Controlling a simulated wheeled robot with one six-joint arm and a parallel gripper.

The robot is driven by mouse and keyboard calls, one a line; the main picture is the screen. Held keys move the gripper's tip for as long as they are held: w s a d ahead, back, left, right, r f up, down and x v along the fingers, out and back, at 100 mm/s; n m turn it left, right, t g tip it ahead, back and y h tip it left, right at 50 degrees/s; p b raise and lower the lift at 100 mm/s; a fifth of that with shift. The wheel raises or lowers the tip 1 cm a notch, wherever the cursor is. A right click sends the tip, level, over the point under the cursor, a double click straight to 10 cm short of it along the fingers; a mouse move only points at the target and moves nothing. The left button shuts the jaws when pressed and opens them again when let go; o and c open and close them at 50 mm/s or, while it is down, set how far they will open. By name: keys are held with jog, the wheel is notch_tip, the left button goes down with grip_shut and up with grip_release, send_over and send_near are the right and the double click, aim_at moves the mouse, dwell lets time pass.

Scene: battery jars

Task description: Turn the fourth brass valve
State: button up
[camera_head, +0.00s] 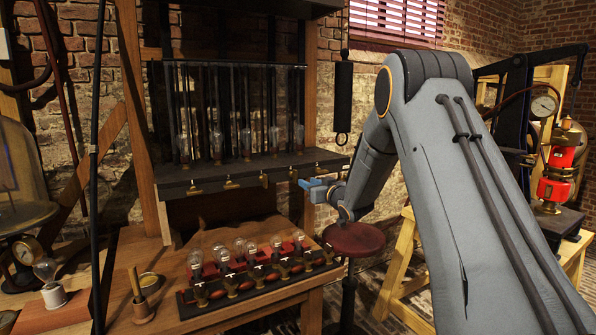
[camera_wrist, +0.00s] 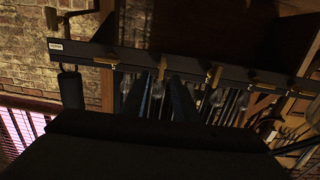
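Several brass valves sit in a row along the front edge of the dark shelf (camera_head: 250,170). From left they are the first (camera_head: 194,187), second (camera_head: 230,184), third (camera_head: 264,180) and fourth (camera_head: 293,174). The third valve's handle looks upright. The row also shows in the wrist view, where the valve nearest the white label (camera_wrist: 105,60) has its handle along the shelf, and the valve beside it (camera_wrist: 162,68) lies ahead of my fingers. My gripper (camera_head: 312,189), with blue fingers, is just right of and below the fourth valve, with no clear contact. Its fingers (camera_wrist: 160,90) look apart and empty.
Glass jars (camera_head: 246,140) stand above the shelf. A lower bench holds a row of bulbs (camera_head: 240,250). A black cylinder (camera_head: 343,95) hangs at the shelf's right end. A red stool (camera_head: 356,240) stands below my gripper.

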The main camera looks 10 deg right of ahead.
aim_at(295, 176)
jog(key=r+p+x, duration=0.1)
jog(key=p+x, duration=0.1)
jog(key=x, duration=0.6)
jog(key=shift+w+a+r+y, duration=0.2)
jog(key=shift+a+r+y, duration=0.1)
jog(key=shift+y, duration=0.1)
grip_shut()
